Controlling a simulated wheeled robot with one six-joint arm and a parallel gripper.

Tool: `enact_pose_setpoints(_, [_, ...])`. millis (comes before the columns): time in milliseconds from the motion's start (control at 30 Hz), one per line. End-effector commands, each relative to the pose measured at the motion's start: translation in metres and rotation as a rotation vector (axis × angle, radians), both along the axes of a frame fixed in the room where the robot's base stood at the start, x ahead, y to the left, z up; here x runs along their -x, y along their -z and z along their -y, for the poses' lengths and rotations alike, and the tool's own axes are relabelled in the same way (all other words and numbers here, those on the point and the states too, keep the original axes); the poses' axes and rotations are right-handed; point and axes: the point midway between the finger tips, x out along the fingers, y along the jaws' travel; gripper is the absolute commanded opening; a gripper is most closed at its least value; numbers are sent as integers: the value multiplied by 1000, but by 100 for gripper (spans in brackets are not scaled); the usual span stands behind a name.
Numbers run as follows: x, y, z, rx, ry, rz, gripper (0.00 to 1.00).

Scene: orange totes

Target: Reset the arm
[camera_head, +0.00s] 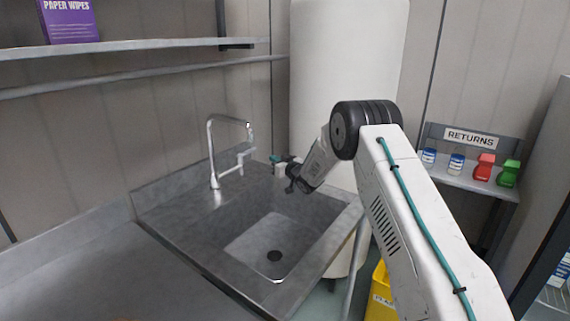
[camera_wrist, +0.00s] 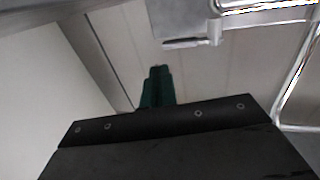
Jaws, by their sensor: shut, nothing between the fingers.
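My gripper (camera_head: 290,186) is at the end of my white arm, over the right back part of the sink, near its rim. In the wrist view the dark gripper body fills the bottom, and its green fingers (camera_wrist: 156,88) are together with nothing between them. In the head view the fingertips are small and partly hidden by the wrist.
A steel sink (camera_head: 240,250) and tap (camera_head: 212,150) stand left of my gripper; the tap also shows in the wrist view (camera_wrist: 295,75). A white cylinder (camera_head: 345,60) stands behind my arm. A returns shelf (camera_head: 485,185) with bottles is at right, a yellow bin (camera_head: 378,300) below.

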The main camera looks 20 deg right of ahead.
Motion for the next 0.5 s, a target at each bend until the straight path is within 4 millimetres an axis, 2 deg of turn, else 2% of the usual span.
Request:
enact_pose_setpoints(33, [9, -1, 11, -1, 6, -1, 0])
enact_pose_setpoints(200, [29, -1, 26, -1, 6, 0, 0])
enact_pose_setpoints(433, [38, -1, 31, 0, 4, -1, 0])
enact_pose_setpoints(500, [39, -7, 31, 7, 12, -7, 0])
